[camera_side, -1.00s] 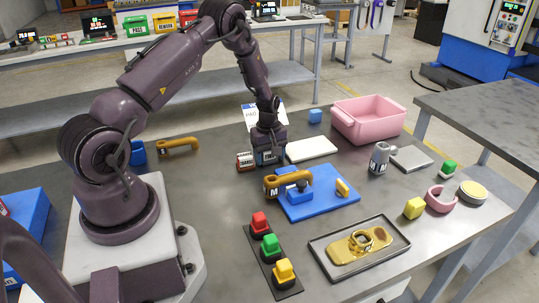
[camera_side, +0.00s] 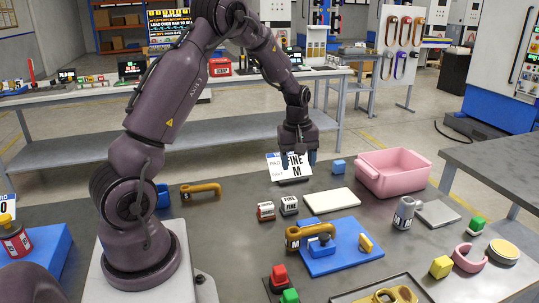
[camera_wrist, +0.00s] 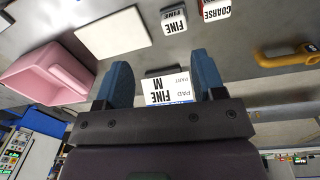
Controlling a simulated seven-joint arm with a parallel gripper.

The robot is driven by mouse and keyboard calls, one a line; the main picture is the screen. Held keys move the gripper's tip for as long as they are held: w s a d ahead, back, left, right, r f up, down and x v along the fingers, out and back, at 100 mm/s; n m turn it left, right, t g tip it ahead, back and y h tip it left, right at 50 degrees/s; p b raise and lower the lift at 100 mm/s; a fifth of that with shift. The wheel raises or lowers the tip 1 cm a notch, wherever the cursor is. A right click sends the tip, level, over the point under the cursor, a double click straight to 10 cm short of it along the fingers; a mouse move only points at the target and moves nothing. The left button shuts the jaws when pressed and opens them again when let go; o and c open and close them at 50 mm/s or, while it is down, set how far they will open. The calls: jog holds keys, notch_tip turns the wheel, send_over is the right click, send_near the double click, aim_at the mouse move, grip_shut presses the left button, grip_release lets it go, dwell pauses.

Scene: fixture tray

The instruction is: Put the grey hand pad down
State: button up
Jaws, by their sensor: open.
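The grey hand pad (camera_side: 289,205), a small block labelled FINE, stands on the dark table beside a red-and-white block labelled COARSE (camera_side: 265,211). In the wrist view the pad (camera_wrist: 174,20) shows at the top, beyond my fingertips and apart from them. My gripper (camera_side: 298,164) is open and empty, raised behind the pad. It is in front of a white card (camera_side: 288,168) reading PAD, FINE, M. In the wrist view this card (camera_wrist: 168,88) shows between the two blue fingers of my gripper (camera_wrist: 160,64).
A white plate (camera_side: 331,201) lies right of the pad, with a pink bin (camera_side: 393,174) and a small blue block (camera_side: 338,167) behind. A blue board (camera_side: 330,262) with a yellow-brown handle (camera_side: 312,231) is in front.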

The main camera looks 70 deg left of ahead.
jog(key=s+d+r+m+t, duration=0.1)
jog(key=d+r+m, duration=0.3)
jog(key=d+r, duration=0.4)
jog(key=s+d+r+m+t, duration=0.2)
jog(key=s+d+r+m, duration=0.3)
jog(key=s+d+m, duration=0.1)
jog(key=s+d+r+m+t, duration=0.1)
jog(key=s+d+r+m, duration=0.4)
jog(key=s+d, duration=0.4)
jog(key=shift+s+m+t, duration=0.4)
jog(key=shift+s+m, duration=0.2)
jog(key=shift+s, duration=0.25)
jog(key=shift+a+r, duration=0.1)
jog(key=shift+r, duration=0.05)
jog(key=shift+c, duration=0.3)
